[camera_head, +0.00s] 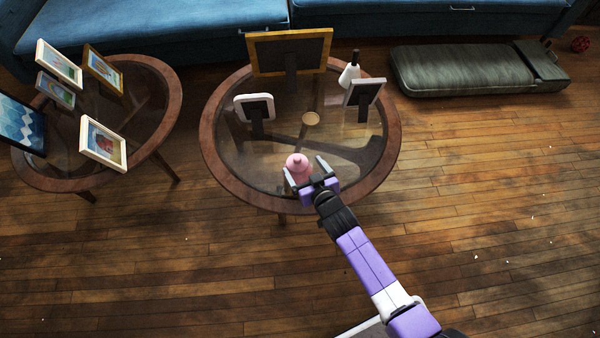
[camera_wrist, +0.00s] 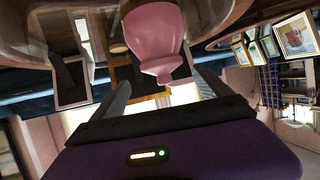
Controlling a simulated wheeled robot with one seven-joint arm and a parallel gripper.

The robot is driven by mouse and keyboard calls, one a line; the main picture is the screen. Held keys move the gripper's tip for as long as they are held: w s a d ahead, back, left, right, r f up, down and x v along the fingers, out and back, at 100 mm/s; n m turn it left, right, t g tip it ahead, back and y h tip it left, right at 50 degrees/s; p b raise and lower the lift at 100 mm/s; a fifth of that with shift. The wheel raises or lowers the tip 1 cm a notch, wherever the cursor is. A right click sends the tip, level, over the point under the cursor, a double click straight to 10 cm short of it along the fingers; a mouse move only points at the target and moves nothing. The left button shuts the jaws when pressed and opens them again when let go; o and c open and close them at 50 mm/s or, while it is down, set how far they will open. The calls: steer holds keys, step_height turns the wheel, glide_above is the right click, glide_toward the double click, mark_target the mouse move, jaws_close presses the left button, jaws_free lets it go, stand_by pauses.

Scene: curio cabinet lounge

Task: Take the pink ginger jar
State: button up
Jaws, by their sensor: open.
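The pink ginger jar (camera_head: 298,166) stands near the front edge of the round glass-topped table (camera_head: 212,158). In the wrist view the jar (camera_wrist: 155,40) appears upside down, with its knobbed lid pointing down the picture. My gripper (camera_head: 305,172) is open at the table's near side, with one finger on each side of the jar in the head view. In the wrist view the jar shows just beyond and between the fingertips (camera_wrist: 160,88). I cannot tell whether either finger touches it. The jar's lower part is partly hidden by my gripper in the head view.
Picture frames (camera_head: 290,52) (camera_head: 254,108) (camera_head: 363,93), a white bottle (camera_head: 349,74) and a small round tan item (camera_head: 311,118) are on the same table. A second table (camera_head: 172,100) with several frames is at left. A grey cushion (camera_head: 460,72) lies on the floor. Floor at right is mostly clear.

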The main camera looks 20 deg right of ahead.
mark_target(299, 163)
steer(key=b+x, duration=0.1)
steer(key=x, duration=0.1)
steer(key=b+x, duration=0.1)
steer(key=x, duration=0.1)
steer(key=shift+w+a+f, duration=0.1)
steer(key=shift+w+a, duration=0.15)
steer(key=shift+w, duration=0.1)
jaws_close()
